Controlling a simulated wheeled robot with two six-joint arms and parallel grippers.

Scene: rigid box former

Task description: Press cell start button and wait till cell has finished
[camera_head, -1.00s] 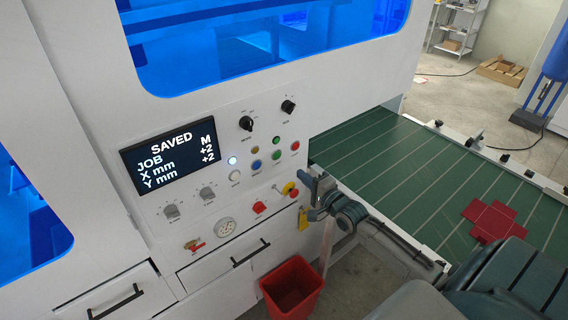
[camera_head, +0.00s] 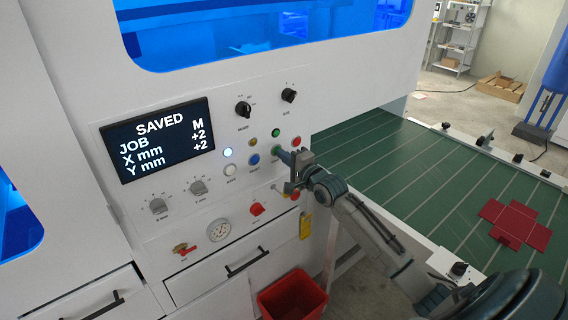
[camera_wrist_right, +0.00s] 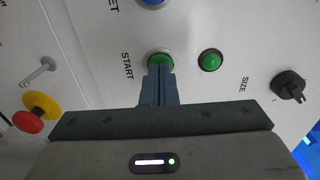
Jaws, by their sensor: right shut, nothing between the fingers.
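The green start button (camera_wrist_right: 160,59), labelled START, shows in the right wrist view, its lower part covered by my fingertips. My right gripper (camera_wrist_right: 158,70) is shut and empty, its tips right at this button; I cannot tell whether it is pressed in. In the head view my right gripper (camera_head: 282,156) reaches the control panel (camera_head: 215,118) from the right and mostly hides the button. The cell's screen (camera_head: 158,139) reads SAVED, JOB M, X mm +2, Y mm +2. My left gripper is not in view.
A second green button (camera_wrist_right: 210,60) and a black SIZE knob (camera_wrist_right: 290,87) sit beside START. A red and yellow stop button (camera_wrist_right: 36,112) is nearby. A red bin (camera_head: 292,296) stands below. A red flat blank (camera_head: 515,222) lies on the green conveyor (camera_head: 400,160).

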